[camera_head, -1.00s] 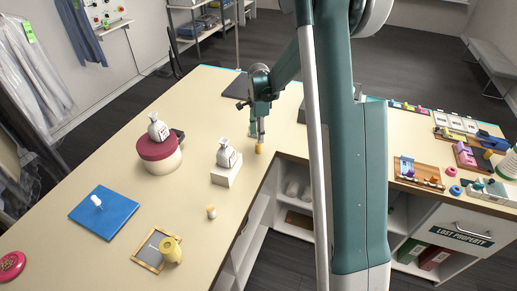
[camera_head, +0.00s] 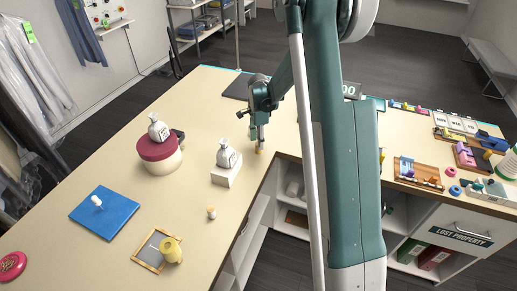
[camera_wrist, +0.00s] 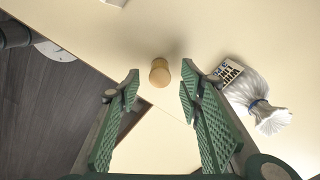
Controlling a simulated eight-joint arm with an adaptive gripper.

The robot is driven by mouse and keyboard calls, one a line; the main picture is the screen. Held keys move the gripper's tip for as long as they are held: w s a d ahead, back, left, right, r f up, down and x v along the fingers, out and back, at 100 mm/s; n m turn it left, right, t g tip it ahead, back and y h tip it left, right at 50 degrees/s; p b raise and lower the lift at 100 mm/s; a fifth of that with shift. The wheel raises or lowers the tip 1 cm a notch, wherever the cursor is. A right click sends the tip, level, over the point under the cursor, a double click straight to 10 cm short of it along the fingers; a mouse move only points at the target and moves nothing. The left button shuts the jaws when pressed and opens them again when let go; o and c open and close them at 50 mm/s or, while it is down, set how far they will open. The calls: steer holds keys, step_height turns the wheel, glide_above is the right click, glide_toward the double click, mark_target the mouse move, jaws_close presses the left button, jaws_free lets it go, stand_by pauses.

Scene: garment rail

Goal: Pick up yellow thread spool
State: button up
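A small yellow-orange spool (camera_head: 259,151) stands on the cream counter (camera_head: 205,110) near its inner corner. In the wrist view the spool (camera_wrist: 160,74) lies ahead of and between the two green fingertips, with a visible gap on each side. My gripper (camera_head: 258,138) points down just above or around the spool; the head view does not show the exact height. In the wrist view my gripper (camera_wrist: 160,84) is open and empty.
A white bag (camera_head: 227,155) sits on a white block (camera_head: 227,174) left of the gripper. Another bag stands on a maroon-lidded round box (camera_head: 158,150). A small pale-topped spool (camera_head: 211,213) and a yellow roll (camera_head: 171,250) are nearer. Counter around the spool is mostly clear.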

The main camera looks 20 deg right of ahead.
steer(key=shift+f, duration=1.7)
steer(key=shift+c, duration=0.5)
steer(key=c, duration=0.8)
